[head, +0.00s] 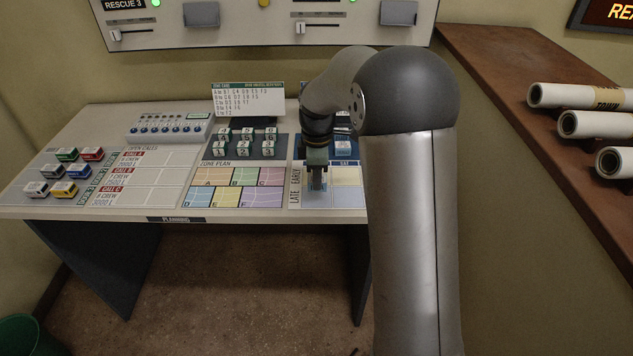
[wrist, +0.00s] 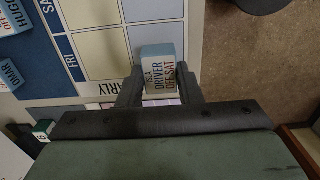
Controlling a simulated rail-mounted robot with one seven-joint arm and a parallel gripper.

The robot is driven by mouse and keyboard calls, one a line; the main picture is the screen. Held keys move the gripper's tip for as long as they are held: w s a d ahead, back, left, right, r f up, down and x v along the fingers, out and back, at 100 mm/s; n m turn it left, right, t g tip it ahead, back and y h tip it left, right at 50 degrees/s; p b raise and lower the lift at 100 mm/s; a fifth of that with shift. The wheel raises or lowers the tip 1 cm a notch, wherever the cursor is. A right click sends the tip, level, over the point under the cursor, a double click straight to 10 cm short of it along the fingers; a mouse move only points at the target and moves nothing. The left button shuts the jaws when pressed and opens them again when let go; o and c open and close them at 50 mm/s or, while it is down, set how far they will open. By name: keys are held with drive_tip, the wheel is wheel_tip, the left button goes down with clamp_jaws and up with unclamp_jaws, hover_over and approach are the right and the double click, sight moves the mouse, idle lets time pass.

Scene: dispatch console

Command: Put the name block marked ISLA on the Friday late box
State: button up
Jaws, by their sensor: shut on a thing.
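My gripper (wrist: 158,90) is shut on the name block marked ISLA (wrist: 162,68), a white-topped block with blue sides. The block's top also reads DRIVER and OFF SAT. In the wrist view the block is over the Friday late box (wrist: 142,36), beyond the Friday early box (wrist: 95,55) from the FRI label. I cannot tell whether it touches the board. In the head view my gripper (head: 316,182) points down at the roster's left part, beside the LATE and EARLY labels (head: 295,188); the block is not clear there.
Blocks marked HUGO (wrist: 14,16) and OMAR (wrist: 9,76) lie on the blue strip beyond the day labels. Numbered blocks (head: 247,142) stand left of my arm, behind the zone plan (head: 235,187). My arm hides the desk's right part. Paper rolls (head: 580,96) lie on the right shelf.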

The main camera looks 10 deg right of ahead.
drive_tip(key=shift+w+f, duration=0.2)
drive_tip(key=shift+f, duration=1.6)
drive_tip(key=shift+f, duration=0.1)
drive_tip(key=shift+f, duration=0.15)
drive_tip(key=o, duration=1)
drive_tip(key=shift+c, duration=0.2)
